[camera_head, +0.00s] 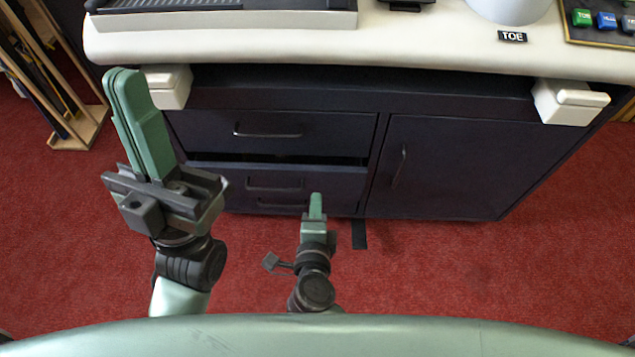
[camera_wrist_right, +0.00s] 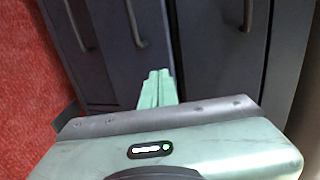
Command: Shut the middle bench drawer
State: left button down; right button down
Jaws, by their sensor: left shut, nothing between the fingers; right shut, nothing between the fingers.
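The middle bench drawer (camera_head: 345,184) is dark with a bar handle (camera_head: 275,184). In the head view it stands out a little, with a dark gap above its front edge. It also shows in the right wrist view (camera_wrist_right: 112,58), turned on its side. My right gripper (camera_head: 316,201) is shut and empty, its green fingertips in front of the drawer's right part. In the right wrist view the fingertips (camera_wrist_right: 158,78) overlap the drawer front near its top edge; I cannot tell if they touch.
The top drawer (camera_head: 335,130) looks closed, and a cupboard door (camera_head: 465,165) is to its right. Pale blocks (camera_head: 168,86) and (camera_head: 572,101) jut out below the bench top (camera_head: 420,40). A wooden rack (camera_head: 85,125) stands at left. Red floor lies open in front.

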aim_at(318, 173)
jog(key=x, duration=0.2)
jog(key=b+x, duration=0.2)
jog(key=x, duration=0.1)
jog(key=shift+w+r, duration=0.25)
jog(key=shift+w, duration=0.15)
jog(key=shift+w+r, duration=0.1)
jog(key=shift+w, duration=0.4)
